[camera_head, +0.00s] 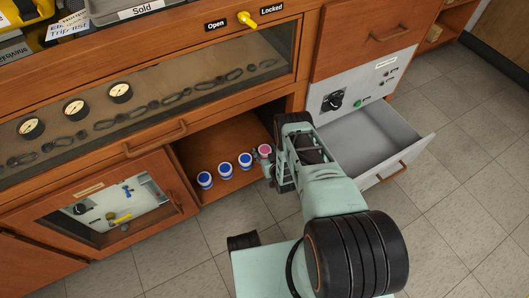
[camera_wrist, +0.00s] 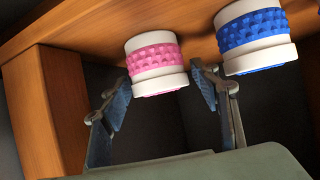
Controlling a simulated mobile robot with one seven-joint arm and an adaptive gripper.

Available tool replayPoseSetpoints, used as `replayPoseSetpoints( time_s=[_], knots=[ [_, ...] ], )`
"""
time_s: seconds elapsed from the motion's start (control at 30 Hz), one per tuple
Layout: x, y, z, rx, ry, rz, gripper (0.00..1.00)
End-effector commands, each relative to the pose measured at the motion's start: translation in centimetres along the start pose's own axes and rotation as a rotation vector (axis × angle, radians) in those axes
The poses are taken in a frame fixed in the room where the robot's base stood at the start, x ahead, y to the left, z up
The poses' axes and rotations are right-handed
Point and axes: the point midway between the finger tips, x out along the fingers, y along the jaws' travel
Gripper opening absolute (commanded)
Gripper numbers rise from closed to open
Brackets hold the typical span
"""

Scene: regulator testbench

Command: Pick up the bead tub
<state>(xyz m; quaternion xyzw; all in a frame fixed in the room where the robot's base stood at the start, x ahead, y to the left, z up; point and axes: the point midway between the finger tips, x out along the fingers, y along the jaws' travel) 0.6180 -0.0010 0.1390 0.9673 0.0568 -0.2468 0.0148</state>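A white tub with a pink studded band (camera_head: 265,151) stands at the right end of a row in the open wooden compartment. Three similar tubs with blue bands (camera_head: 225,170) stand to its left. None shows a readable label, so I cannot tell which is the bead tub. My gripper (camera_head: 271,172) is right by the pink-banded tub. In the wrist view, which looks upside down, my gripper (camera_wrist: 160,76) is open, with its fingers to either side of the pink-banded tub (camera_wrist: 155,58). A blue-banded tub (camera_wrist: 252,38) is close beyond the right finger. Contact cannot be told.
The compartment's wooden side wall (camera_wrist: 55,100) is near the left finger. A grey drawer (camera_head: 372,140) stands open to the right of my arm. A glass-fronted panel with gauges (camera_head: 74,109) is above the compartment. Tiled floor (camera_head: 455,200) is clear at the right.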

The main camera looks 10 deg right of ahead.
Motion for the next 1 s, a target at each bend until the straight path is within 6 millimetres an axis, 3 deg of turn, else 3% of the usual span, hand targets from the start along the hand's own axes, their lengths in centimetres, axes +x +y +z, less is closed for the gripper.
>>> replayPoseSetpoints(
  time_s=[0.07,0.33,0.83,1.0],
  knots=[
    [0.0,0.0,0.0,0.000,0.000,0.000,0.45],
    [0.0,0.0,0.0,0.000,0.000,0.000,0.15],
    [-0.6,-0.5,-1.0,0.001,0.001,-0.001,0.15],
    [-2.2,-0.4,-4.1,0.001,0.002,0.000,0.15]
  ],
)
